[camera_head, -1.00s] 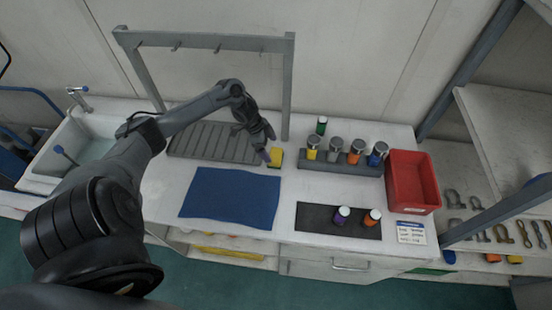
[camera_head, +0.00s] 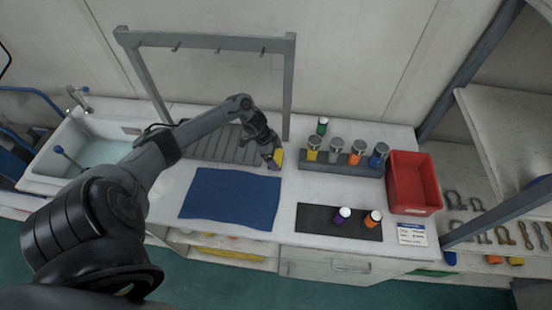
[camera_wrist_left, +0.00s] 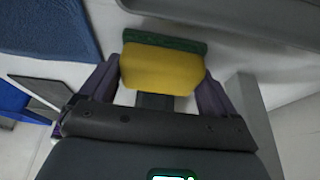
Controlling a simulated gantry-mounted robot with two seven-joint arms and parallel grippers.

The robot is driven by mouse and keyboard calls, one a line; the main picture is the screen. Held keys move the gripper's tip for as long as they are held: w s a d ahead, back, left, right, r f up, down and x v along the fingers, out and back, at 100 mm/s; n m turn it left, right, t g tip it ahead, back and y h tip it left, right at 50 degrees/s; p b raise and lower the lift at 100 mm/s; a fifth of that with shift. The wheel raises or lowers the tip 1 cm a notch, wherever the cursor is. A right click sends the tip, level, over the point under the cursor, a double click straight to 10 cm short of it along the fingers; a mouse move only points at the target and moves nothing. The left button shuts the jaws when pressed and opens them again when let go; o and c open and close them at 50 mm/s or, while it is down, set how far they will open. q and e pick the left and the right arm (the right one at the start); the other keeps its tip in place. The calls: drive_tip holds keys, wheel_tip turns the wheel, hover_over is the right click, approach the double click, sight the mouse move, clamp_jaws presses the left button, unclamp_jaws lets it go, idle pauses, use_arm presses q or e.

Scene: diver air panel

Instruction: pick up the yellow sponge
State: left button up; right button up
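The yellow sponge (camera_head: 278,156) with a dark green layer sits on the counter at the right end of the grey ribbed rack, partly hidden by my left gripper (camera_head: 272,164) in the head view. In the left wrist view, the sponge (camera_wrist_left: 161,70) lies between the two spread purple fingers of my left gripper (camera_wrist_left: 160,88). One finger is on each side, very close to the sponge's ends; I cannot see whether they press on it. My right gripper is not in view.
The blue mat (camera_head: 230,199) lies in front of the gripper. A grey holder (camera_head: 338,168) with several bottles and a red bin (camera_head: 414,182) stand to the right. A grey frame with hooks (camera_head: 288,85) rises behind. White counter is free around the mats.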

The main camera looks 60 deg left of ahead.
sight(276, 156)
use_arm(q)
drive_tip(key=c, duration=0.5)
drive_tip(key=shift+o, duration=0.2)
wheel_tip(276, 156, up, 10)
drive_tip(key=shift+r+p, duration=0.1)
drive_tip(key=shift+p, duration=0.35)
drive_tip(key=o, duration=0.4)
drive_tip(key=shift+c, duration=1.4)
